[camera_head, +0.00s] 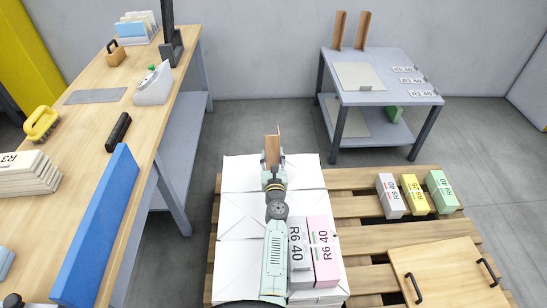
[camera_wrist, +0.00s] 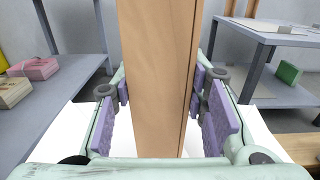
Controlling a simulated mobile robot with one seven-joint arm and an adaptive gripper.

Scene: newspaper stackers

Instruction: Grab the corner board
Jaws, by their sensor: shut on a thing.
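A brown corner board (camera_head: 272,148) stands upright in my gripper (camera_head: 273,172) in the head view, above the white wrapped stack. In the wrist view the corner board (camera_wrist: 157,75) fills the middle, between the two purple finger pads of my gripper (camera_wrist: 165,105). The gripper is shut on it. The board's lower end is hidden by the gripper. Two more corner boards (camera_head: 339,30) (camera_head: 363,30) stand upright at the back of the grey table.
A white wrapped stack (camera_head: 240,205) lies on the wooden pallet (camera_head: 350,240) below my arm. Small R-labelled bundles (camera_head: 414,194) and a wooden board with handles (camera_head: 445,275) lie at its right. A grey table (camera_head: 385,95) stands behind; a wooden workbench (camera_head: 90,140) is left.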

